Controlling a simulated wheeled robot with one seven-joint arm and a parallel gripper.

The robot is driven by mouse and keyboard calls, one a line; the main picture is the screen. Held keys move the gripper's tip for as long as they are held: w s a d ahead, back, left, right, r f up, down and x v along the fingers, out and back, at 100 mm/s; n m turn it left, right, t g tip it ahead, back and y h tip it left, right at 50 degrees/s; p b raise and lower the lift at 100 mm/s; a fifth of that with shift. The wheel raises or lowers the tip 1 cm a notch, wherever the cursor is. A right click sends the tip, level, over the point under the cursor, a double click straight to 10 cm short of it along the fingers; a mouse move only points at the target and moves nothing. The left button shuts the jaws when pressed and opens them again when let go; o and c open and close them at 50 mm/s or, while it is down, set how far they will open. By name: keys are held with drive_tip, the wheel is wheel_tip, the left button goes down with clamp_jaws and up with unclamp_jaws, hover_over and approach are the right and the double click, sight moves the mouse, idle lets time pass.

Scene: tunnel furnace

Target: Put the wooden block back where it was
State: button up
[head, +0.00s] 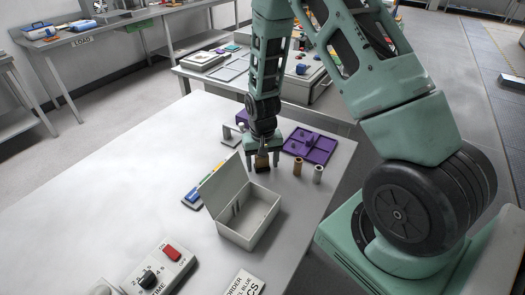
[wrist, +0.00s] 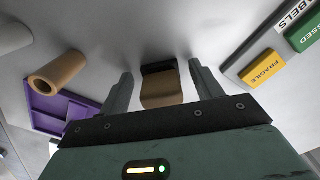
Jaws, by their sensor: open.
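The wooden block (wrist: 162,92) is tan with a dark end and stands on the grey table between the two fingers of my gripper (wrist: 160,74) in the wrist view. Gaps show on both sides of it, so the fingers are open and apart from it. In the head view my gripper (head: 262,166) points down at the table, and the block (head: 262,161) shows small under it, partly hidden by the fingers.
A white open box (head: 249,217) with a raised lid stands in front of my gripper. A purple tray (head: 312,147), a tan cylinder (head: 297,167) and a grey cylinder (head: 318,174) are to the right. Coloured label blocks (head: 194,193) lie left.

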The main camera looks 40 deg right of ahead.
wheel_tip(320, 180, up, 12)
drive_tip(key=shift+f+b, duration=0.1)
drive_tip(key=shift+b, duration=0.95)
